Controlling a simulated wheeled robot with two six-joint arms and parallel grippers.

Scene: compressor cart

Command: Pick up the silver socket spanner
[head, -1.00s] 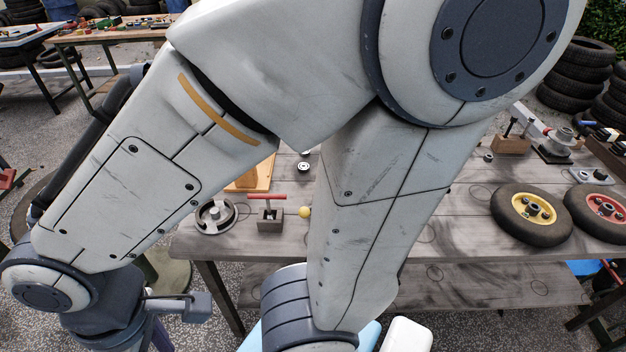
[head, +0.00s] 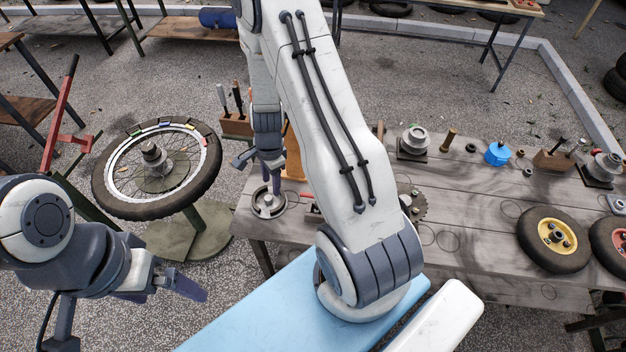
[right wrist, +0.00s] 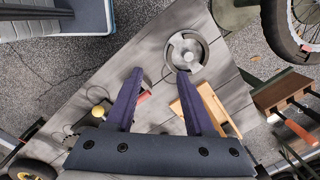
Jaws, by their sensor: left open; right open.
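I cannot make out a silver socket spanner for certain in either view. My right gripper (head: 262,174) hangs open and empty above the left end of the grey wooden table (head: 460,225), near a silver round handwheel-like part (head: 268,203). In the right wrist view its two dark fingers (right wrist: 159,76) are spread, with that silver round part (right wrist: 184,54) below and beyond the tips. My left gripper (head: 182,287) is open and empty over the ground at the lower left, away from the table. My right arm hides part of the table.
A wooden tool rack (head: 236,126) with upright handles stands beyond the right gripper; it also shows in the right wrist view (right wrist: 292,88). A spoked wheel (head: 118,190) lies on a stand to the left. A blue part (head: 497,153) and a yellow-hubbed tyre (head: 553,238) are farther right.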

